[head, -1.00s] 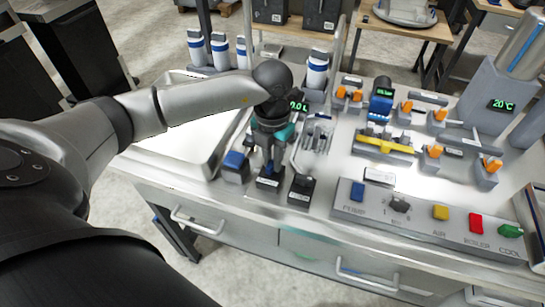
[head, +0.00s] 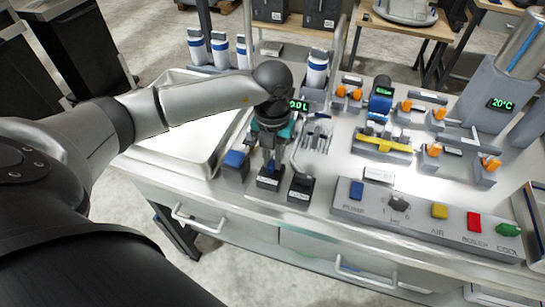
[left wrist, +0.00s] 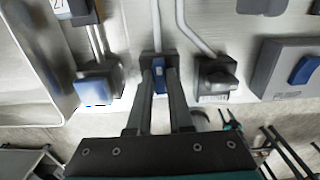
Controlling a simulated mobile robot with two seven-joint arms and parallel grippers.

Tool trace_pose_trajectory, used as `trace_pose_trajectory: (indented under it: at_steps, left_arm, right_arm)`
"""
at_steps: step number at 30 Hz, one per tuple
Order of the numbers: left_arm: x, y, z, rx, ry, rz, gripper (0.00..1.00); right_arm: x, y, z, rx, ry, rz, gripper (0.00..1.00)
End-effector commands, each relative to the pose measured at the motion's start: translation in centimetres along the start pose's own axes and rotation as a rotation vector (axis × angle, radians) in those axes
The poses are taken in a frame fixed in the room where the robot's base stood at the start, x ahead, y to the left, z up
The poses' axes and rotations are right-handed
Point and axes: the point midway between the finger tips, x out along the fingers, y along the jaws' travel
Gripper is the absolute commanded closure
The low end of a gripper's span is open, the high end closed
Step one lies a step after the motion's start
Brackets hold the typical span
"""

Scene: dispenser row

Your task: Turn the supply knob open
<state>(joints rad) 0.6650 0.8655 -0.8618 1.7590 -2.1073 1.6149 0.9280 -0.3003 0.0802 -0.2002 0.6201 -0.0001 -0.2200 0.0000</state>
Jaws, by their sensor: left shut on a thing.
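A blue knob (left wrist: 159,80) sits on a small dark box with a pipe running away from it. My left gripper (left wrist: 160,65) has a finger on each side of this knob and is shut on it. In the head view my left gripper (head: 270,168) points down over the box (head: 269,183) at the table's front edge and hides most of the knob. A neighbouring box with a black knob (left wrist: 218,78) stands just to the right, apart from the fingers. The small labels are too blurred to read, so I cannot tell which knob is named supply. My right gripper is out of view.
A blue-topped block (head: 235,165) stands close on the left, beside a metal tray (head: 205,160). A button panel (head: 420,222) lies to the right. White bottles (head: 317,68) stand behind. Drawer handles (head: 196,220) stick out below the table edge.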

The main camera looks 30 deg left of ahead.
Motion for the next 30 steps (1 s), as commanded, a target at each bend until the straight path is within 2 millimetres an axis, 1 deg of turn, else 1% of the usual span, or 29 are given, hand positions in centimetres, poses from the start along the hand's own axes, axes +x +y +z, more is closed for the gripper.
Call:
trace_pose_trajectory:
  at_steps: [1, 6, 9, 16, 19, 23, 26, 30]
  left_arm:
    - [-0.1, 0.0, 0.1, -0.004, -0.003, 0.0, 0.8]
    - [-0.1, 0.0, 0.1, -0.002, -0.002, 0.0, 0.61]
    - [-0.1, 0.0, 0.1, -0.001, -0.002, 0.0, 0.51]
    - [-0.1, 0.0, 0.0, 0.0, -0.001, 0.0, 0.51]
    - [-0.6, 0.0, 0.1, 0.0, -0.003, -0.001, 0.51]
    - [-2.5, 0.0, 0.1, 0.0, -0.006, -0.001, 0.51]
    - [-4.7, 0.0, 0.2, 0.0, -0.007, -0.002, 0.51]
    - [-8.2, 0.0, 0.1, 0.0, -0.007, -0.001, 0.51]
  right_arm:
    - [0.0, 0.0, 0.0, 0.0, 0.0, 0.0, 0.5]
    - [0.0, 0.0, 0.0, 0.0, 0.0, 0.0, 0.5]
    - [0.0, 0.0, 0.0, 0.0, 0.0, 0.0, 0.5]
    - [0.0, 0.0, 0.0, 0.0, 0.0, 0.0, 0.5]
    - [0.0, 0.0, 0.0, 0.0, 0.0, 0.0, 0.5]
    - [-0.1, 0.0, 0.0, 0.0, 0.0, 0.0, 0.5]
    - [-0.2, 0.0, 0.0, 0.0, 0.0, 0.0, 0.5]
    - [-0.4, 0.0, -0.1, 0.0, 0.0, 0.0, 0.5]
